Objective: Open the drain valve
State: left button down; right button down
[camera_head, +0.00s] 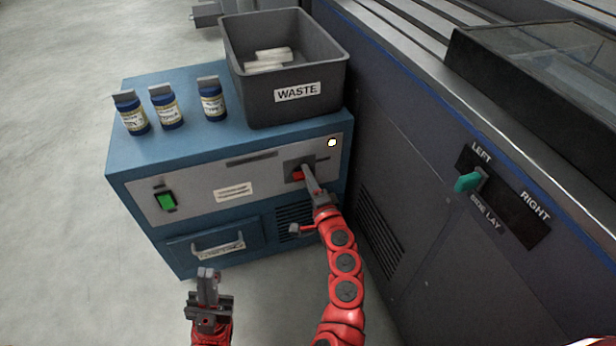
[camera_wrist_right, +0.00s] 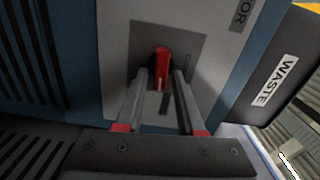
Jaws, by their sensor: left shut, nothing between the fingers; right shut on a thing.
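The drain valve has a small red handle (camera_head: 298,175) on a dark grey plate (camera_head: 291,164), on the front panel of the blue cabinet. My right gripper (camera_head: 308,174) reaches up to it and is shut on the red handle. In the right wrist view the red handle (camera_wrist_right: 162,68) stands between the tips of the two fingers (camera_wrist_right: 160,88), in front of the dark plate (camera_wrist_right: 190,50). Part of the handle is hidden by the fingers. My left gripper (camera_head: 207,278) is shut and empty, low in front of the cabinet, apart from it.
A grey WASTE bin (camera_head: 290,105) with white rolls stands on the blue cabinet (camera_head: 190,105), beside several blue bottles (camera_head: 168,108). The panel has a green switch (camera_head: 166,201) and a lit round lamp (camera_head: 332,142). A large dark machine with a teal lever (camera_head: 469,182) stands close at the right.

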jog(key=shift+m, duration=0.6)
jog(key=c, duration=0.8)
grip_release()
jog(key=p+v, duration=0.2)
jog(key=v, duration=1.5)
jog(key=shift+s+p, duration=0.15)
jog(key=shift+p, duration=0.25)
